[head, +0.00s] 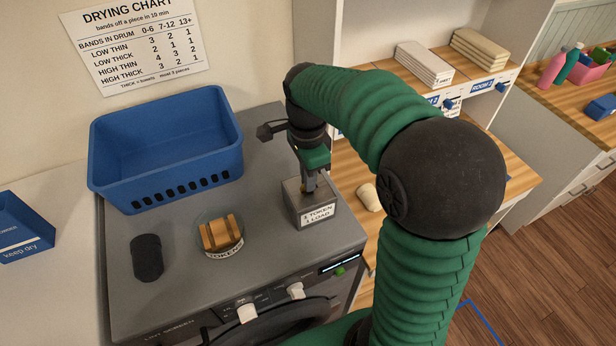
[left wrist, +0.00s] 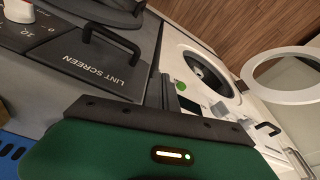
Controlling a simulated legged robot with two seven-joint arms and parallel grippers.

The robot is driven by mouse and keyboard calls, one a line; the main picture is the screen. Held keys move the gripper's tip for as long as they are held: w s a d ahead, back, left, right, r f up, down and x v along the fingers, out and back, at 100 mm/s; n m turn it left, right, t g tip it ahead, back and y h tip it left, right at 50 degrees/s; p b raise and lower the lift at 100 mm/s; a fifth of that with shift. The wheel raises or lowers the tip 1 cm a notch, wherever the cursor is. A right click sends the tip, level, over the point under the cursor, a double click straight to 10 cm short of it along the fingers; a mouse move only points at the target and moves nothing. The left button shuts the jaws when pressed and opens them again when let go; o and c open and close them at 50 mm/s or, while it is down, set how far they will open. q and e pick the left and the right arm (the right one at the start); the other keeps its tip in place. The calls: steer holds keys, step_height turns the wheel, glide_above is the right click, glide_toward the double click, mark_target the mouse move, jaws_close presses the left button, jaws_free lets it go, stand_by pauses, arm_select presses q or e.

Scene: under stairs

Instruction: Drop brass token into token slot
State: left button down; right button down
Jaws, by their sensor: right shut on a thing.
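The grey token box (head: 322,212), labelled "1 TOKEN 1 LOAD", stands on the dryer top in the head view. My right gripper (head: 309,182) points down just above its top and is shut on a small brass-coloured piece, the brass token, mostly hidden by the fingers. The slot itself is hidden beneath the gripper. A round dish labelled "TOKENS" (head: 226,254) sits left of the box, with tan pieces in it. My left gripper (left wrist: 165,88) shows only in the left wrist view, its dark fingers close together with nothing seen between them.
A blue basket (head: 165,188) stands behind the dish, and a dark rounded object (head: 147,258) lies left of it. The grey dryer top (head: 185,295) is clear toward its front. A pale roll (head: 369,197) lies on the wooden counter to the right.

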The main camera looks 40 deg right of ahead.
steer(key=c, duration=1.5)
jaws_free()
steer(key=shift+o, duration=0.2)
steer(key=o, duration=0.4)
step_height(320, 180, up, 5)
steer(key=p, duration=0.5)
steer(key=shift+r, duration=0.15)
